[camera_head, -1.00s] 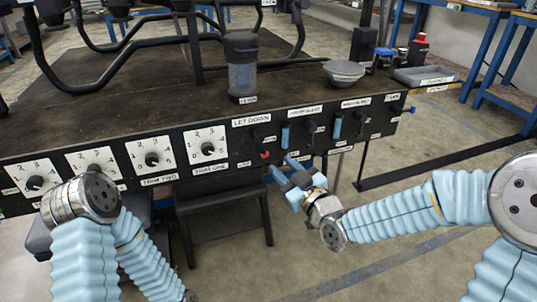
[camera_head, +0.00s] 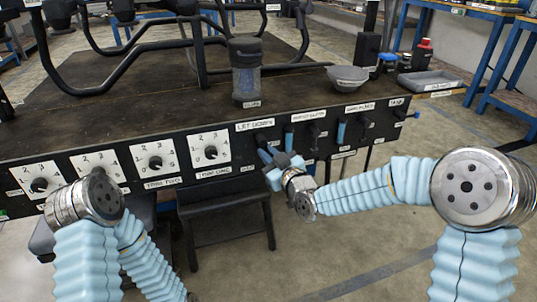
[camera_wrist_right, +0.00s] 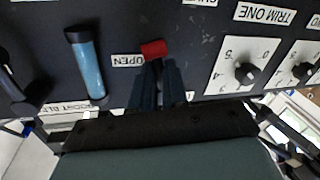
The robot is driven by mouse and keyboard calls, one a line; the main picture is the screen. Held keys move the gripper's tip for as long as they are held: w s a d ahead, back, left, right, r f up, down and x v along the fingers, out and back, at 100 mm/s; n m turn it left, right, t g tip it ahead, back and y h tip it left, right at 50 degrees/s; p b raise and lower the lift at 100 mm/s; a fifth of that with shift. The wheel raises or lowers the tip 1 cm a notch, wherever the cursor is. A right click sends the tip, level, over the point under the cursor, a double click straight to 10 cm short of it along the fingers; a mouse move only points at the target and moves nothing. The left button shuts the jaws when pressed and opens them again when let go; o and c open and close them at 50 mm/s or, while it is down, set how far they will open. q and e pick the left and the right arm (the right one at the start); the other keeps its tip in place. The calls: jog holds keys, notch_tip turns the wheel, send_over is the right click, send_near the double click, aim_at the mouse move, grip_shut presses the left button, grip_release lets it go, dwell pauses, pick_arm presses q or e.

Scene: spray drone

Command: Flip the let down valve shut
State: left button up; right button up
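The let down valve sits on the black front panel under the "LET DOWN" label (camera_head: 254,125). Its red tip (camera_wrist_right: 153,48) shows in the right wrist view beside an "OPEN" label, just beyond my fingertips. In the head view my gripper hides the valve. My right gripper (camera_head: 268,160) is at the panel below that label. In the right wrist view its dark blue fingers (camera_wrist_right: 160,75) look apart, on either side of the valve's dark stem; whether they touch it cannot be told. My left arm is at the lower left, its gripper out of view.
Blue-handled levers (camera_head: 341,130) stand on the panel right of the valve; one also shows in the wrist view (camera_wrist_right: 86,65). The trim one dial (camera_head: 211,152) is to the left. A black step stool (camera_head: 228,215) stands below the panel.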

grip_shut()
jog(key=m+b, duration=0.1)
jog(key=b, duration=0.1)
jog(key=m+b, duration=0.2)
jog(key=b, duration=0.1)
jog(key=shift+s+a+f+t, duration=0.15)
jog(key=shift+a+t, duration=0.15)
jog(key=shift+a, duration=0.1)
jog(key=o, duration=0.5)
grip_release()
jog(key=v, duration=1.3)
jog(key=shift+s+d, duration=0.25)
jog(key=shift+s, duration=0.05)
